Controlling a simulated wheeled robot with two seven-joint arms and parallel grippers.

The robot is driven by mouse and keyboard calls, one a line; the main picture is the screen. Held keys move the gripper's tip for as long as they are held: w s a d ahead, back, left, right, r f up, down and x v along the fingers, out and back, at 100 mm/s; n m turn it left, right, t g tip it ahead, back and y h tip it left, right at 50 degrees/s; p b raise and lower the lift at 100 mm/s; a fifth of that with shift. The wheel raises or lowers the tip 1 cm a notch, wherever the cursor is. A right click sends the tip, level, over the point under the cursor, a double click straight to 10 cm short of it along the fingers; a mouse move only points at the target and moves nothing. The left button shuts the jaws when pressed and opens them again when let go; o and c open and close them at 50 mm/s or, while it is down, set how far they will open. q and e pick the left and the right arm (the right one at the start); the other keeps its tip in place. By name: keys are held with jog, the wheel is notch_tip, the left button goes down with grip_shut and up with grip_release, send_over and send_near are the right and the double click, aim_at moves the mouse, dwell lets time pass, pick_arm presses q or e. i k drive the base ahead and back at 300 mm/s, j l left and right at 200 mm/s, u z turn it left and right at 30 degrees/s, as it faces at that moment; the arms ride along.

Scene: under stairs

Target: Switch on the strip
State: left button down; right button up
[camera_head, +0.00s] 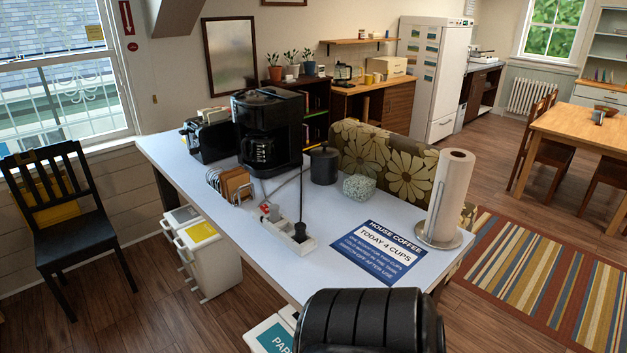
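A white power strip (285,239) lies on the light table (225,225), left of the blue coffee sign. A black plug (300,233) stands in its near end, with a thin dark cord rising from it. At its far end is a small red part and a pale plug-like piece (270,212); I cannot tell which part is the switch or whether it is lit. Neither of my grippers is in view.
Around the strip are a black coffee maker (266,135), a toaster (208,139), a rack with brown slices (236,185), a dark canister (323,165), a speckled bowl (359,187), a sign (380,252) and a paper towel roll (446,198). The table's front left is clear.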

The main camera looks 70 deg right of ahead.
aim_at(264, 208)
jog(key=i+l+z, duration=0.1)
jog(key=z, duration=0.35)
jog(key=i+z, duration=0.25)
jog(key=z, duration=0.2)
jog(key=i+z, duration=0.2)
jog(key=z, duration=0.3)
jog(key=i+j+z, duration=0.1)
jog(key=z, duration=0.35)
jog(key=i+z, duration=0.35)
jog(key=i+j+z, duration=0.15)
jog(key=z, duration=0.2)
jog(key=i+j+z, duration=0.2)
jog(key=z, duration=0.2)
jog(key=i, duration=0.1)
